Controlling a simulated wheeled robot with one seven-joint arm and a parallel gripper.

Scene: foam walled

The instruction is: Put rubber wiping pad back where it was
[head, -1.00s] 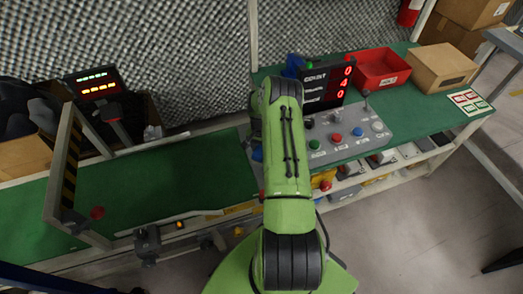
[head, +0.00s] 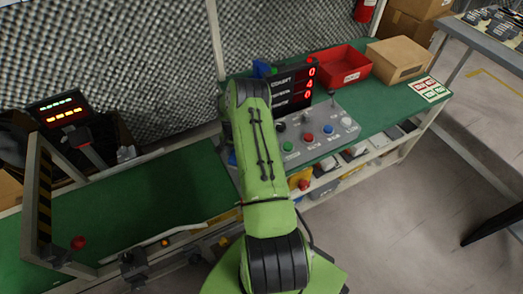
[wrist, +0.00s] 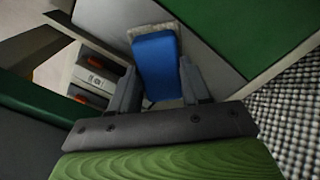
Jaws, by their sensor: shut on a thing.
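A blue block-shaped thing, which I take to be the rubber wiping pad (wrist: 155,62), sits between the two fingers of my gripper (wrist: 157,78) in the wrist view. The fingers are shut on it. A pale, rough-looking edge shows at its far end; I cannot tell whether that is part of the pad or a surface behind it. In the head view my green arm hides the gripper and the pad.
A green bench holds a control panel (head: 318,135) with buttons, a counter display (head: 297,88), a red bin (head: 330,66) and a cardboard box (head: 399,60). A lower green surface (head: 175,195) at left is largely clear. A striped frame (head: 45,195) stands at far left.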

